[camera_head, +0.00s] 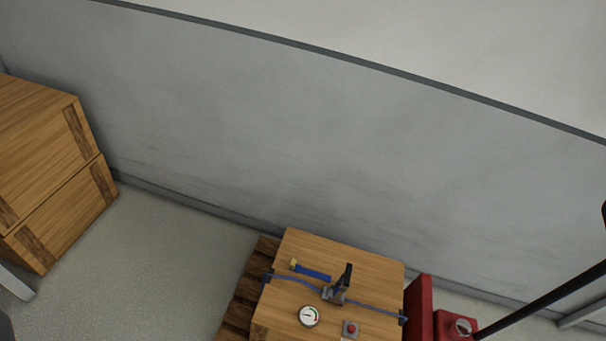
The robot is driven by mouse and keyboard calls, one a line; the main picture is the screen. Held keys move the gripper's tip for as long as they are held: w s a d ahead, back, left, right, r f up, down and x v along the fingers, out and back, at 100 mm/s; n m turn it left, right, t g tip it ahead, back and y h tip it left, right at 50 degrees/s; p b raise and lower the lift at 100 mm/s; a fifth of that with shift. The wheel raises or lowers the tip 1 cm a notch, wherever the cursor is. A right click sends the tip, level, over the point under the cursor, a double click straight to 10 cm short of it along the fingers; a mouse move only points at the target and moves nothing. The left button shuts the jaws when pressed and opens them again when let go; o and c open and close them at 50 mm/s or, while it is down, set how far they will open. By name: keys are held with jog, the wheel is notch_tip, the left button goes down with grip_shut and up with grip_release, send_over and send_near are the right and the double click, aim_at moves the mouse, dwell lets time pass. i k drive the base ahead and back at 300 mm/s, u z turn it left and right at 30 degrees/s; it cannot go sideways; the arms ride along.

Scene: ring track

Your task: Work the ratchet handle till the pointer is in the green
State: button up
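A ratchet (333,294) with a dark handle (345,275) standing up sits on top of a wooden crate (375,268), low in the picture. A blue strap (370,304) runs through it across the crate, and a loose blue strap end (312,272) lies to its left. A round white gauge (309,316) is on the crate in front of the ratchet. Its dial has a coloured part, but the pointer's place is too small to tell. My gripper is not in view, so nothing shows touching the handle.
The crate stands on a wooden pallet (238,313). A small box with a red button (350,328) is near the gauge. Red equipment (420,308) with a black bar (545,301) is at right. Stacked crates (60,185) stand left; grey floor (165,255) between is clear. A wall (300,130) rises behind.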

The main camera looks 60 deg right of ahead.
aim_at(346, 278)
jog(key=u, duration=0.4)
jog(key=k, duration=1.5)
jog(key=z, duration=1.3)
jog(key=i, duration=1.05)
jog(key=u, duration=0.05)
